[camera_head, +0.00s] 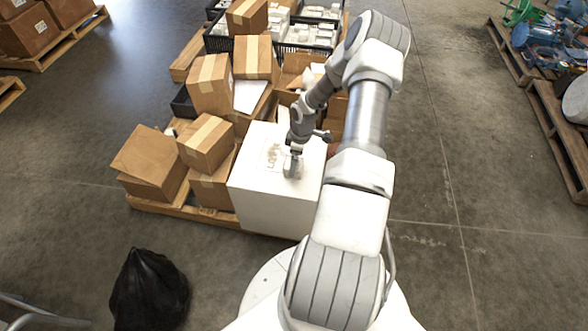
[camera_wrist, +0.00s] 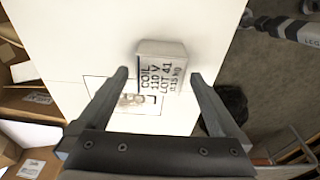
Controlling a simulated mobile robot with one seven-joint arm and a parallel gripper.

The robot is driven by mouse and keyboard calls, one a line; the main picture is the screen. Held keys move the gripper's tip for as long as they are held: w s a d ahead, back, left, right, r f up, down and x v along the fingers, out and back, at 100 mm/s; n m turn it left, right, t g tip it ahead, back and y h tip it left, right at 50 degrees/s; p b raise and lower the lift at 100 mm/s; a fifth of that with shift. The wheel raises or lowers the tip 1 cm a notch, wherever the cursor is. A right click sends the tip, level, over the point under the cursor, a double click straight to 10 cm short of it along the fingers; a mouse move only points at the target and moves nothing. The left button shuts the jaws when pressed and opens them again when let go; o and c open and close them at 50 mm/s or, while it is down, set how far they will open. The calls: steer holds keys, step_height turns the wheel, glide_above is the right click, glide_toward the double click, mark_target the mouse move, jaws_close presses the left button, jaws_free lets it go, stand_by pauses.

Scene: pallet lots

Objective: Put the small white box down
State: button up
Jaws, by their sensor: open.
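The small white box (camera_wrist: 163,66) has a black printed label reading COIL, 110 V, LOT 41. In the wrist view it rests on the white top of a large white box (camera_wrist: 75,35), overlapping a thin printed square outline with lettering. My gripper (camera_wrist: 158,76) is open, with one finger on each side of the small box and a visible gap at each side. In the head view my gripper (camera_head: 293,166) is low over the top of the large white box (camera_head: 262,205). The small box is hard to make out there, beside the fingers.
Several brown cartons (camera_head: 205,143) crowd the pallet (camera_head: 180,208) left of and behind the large white box. Black crates (camera_head: 308,38) stand further back. A black bag (camera_head: 150,290) lies on the floor at front left. Open floor lies to the right.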

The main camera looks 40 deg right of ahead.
step_height(320, 180, down, 3)
steer(key=shift+w+a+f+b, duration=0.1)
steer(key=shift+w+b, duration=0.05)
steer(key=shift+b, duration=0.15)
steer(key=c, duration=1.6)
